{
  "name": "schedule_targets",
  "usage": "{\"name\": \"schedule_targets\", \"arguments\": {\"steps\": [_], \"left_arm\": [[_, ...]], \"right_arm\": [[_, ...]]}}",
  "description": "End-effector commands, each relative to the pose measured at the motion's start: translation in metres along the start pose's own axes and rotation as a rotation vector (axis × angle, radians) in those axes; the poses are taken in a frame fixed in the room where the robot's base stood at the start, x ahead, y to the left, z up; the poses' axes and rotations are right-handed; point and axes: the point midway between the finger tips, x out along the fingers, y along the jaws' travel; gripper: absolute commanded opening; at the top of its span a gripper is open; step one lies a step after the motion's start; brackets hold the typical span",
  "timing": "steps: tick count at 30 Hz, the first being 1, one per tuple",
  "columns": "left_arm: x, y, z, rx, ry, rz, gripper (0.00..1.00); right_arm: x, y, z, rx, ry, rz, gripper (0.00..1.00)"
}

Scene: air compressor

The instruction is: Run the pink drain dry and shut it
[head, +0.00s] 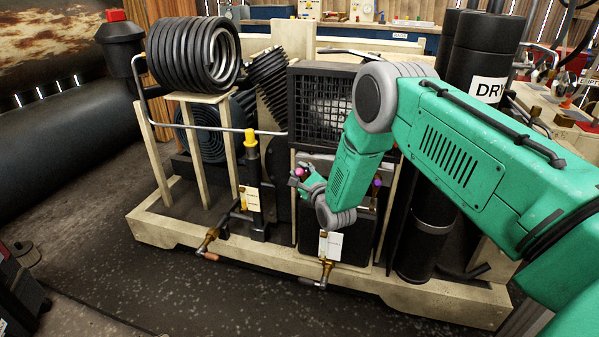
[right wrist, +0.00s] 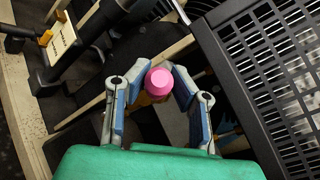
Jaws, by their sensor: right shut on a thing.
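My right gripper (head: 306,184) reaches down to the front of the compressor and is shut on the pink knob (head: 301,171). In the right wrist view the pink knob (right wrist: 160,80) is round and sits between the two fingers (right wrist: 157,92), with a brass-coloured part just under it. Whether any liquid or air comes out cannot be seen. My left gripper is not in view.
A black grille (head: 320,105) stands close behind my right gripper. A yellow-capped post (head: 250,140) is to the left. Brass valves (head: 208,243) and (head: 325,272) stick out low at the front of the wooden base (head: 420,298). Black cylinders (head: 480,55) stand at right.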

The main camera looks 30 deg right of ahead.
Motion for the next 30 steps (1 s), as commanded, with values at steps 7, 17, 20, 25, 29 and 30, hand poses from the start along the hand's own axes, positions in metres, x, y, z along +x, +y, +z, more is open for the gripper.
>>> {"name": "schedule_targets", "arguments": {"steps": [7, 17, 20, 25, 29, 30], "left_arm": [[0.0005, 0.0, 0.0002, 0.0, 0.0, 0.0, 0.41], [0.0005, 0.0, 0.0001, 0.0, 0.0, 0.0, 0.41], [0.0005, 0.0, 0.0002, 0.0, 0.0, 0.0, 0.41], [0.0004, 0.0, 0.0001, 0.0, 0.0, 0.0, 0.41], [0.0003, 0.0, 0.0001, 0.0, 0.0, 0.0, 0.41], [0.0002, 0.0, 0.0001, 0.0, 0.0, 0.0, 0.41]], "right_arm": [[-0.0052, 0.0071, -0.0093, 0.002, 0.021, 0.017, 0.0], [-0.0052, 0.0068, -0.0095, 0.002, 0.022, 0.017, 0.0], [-0.0052, 0.0067, -0.0096, 0.002, 0.022, 0.017, 0.0], [-0.0043, 0.0047, -0.0072, 0.001, 0.017, 0.012, 0.41], [-0.0039, 0.0033, -0.0052, 0.001, 0.013, 0.009, 0.41], [-0.0038, 0.0031, -0.0049, 0.001, 0.012, 0.009, 0.41]]}}
